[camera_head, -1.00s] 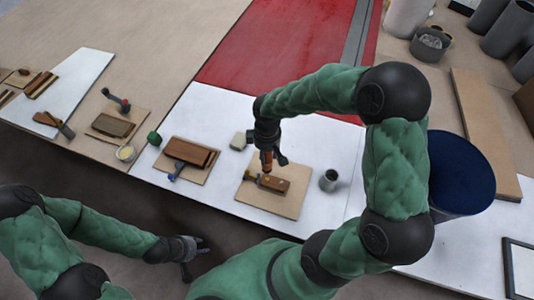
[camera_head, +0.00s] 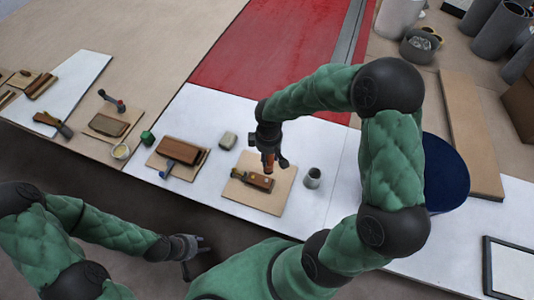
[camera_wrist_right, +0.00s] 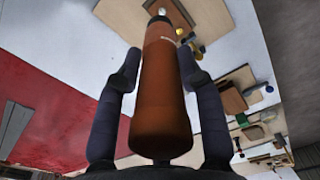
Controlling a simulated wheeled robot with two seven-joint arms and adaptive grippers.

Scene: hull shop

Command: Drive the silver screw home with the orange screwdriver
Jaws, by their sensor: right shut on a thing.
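The orange screwdriver (camera_head: 268,161) is in my right gripper (camera_head: 272,156), its fingers shut around the handle. In the right wrist view, the handle (camera_wrist_right: 163,90) fills the middle between the two dark fingers, pointing away from the camera. A small bright spot (camera_wrist_right: 162,11) shows at its far end; I cannot tell if it is the silver screw or the tool's tip. In the head view the screwdriver is over the far side of a brown wooden block (camera_head: 262,183) on a tan board (camera_head: 262,202). The silver screw is not clearly visible there. My left gripper (camera_head: 196,254) is open and empty, low at the front.
A grey cup (camera_head: 313,178) stands right of the board. A dark blue round bin (camera_head: 446,172) is at the right. The white table's far part is clear.

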